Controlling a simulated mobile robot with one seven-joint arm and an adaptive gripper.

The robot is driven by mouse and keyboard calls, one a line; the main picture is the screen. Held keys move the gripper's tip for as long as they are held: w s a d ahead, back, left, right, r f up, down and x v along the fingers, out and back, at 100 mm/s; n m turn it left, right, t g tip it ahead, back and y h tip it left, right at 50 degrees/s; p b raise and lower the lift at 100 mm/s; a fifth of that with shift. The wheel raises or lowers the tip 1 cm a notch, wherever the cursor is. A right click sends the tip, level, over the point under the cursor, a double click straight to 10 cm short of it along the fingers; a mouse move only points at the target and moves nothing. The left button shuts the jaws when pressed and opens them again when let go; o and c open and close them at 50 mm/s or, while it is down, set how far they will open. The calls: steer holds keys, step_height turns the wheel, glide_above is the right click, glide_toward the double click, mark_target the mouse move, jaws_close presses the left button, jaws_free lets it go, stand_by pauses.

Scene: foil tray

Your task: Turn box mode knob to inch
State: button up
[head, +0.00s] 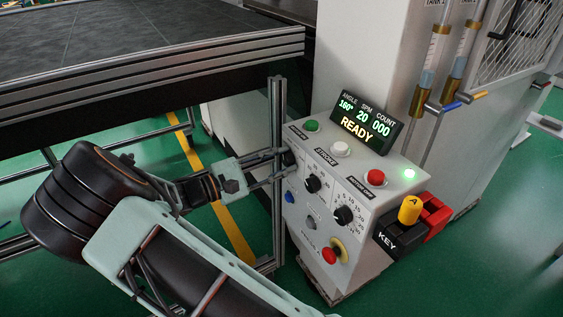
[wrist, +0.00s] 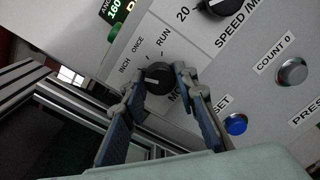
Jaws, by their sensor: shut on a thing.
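The mode knob (wrist: 154,71) is a black round knob with a white pointer line, on the sloped white face of the control box (head: 325,217). In the wrist view the INCH label (wrist: 124,66) is at its left, ONCE at upper left and RUN above. The white line lies to the left of the knob's middle, roughly toward the INCH side; the exact mark is hard to tell. My gripper (wrist: 156,80) is shut on the knob, one finger on each side. In the head view my gripper (head: 281,167) reaches the box's left edge, and the knob is mostly hidden.
Close by are the speed knob (wrist: 212,5), a blue button (wrist: 236,124) and a grey count button (wrist: 292,72). In the head view a metal frame post (head: 277,120) stands beside my gripper. The display (head: 366,122) reads READY. A red emergency button (head: 330,255) is lower down.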

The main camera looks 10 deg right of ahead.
stand_by(0.3)
steer(key=o, duration=1.2)
steer(key=shift+c, duration=0.2)
steer(key=shift+a, duration=0.1)
steer(key=v, duration=1.2)
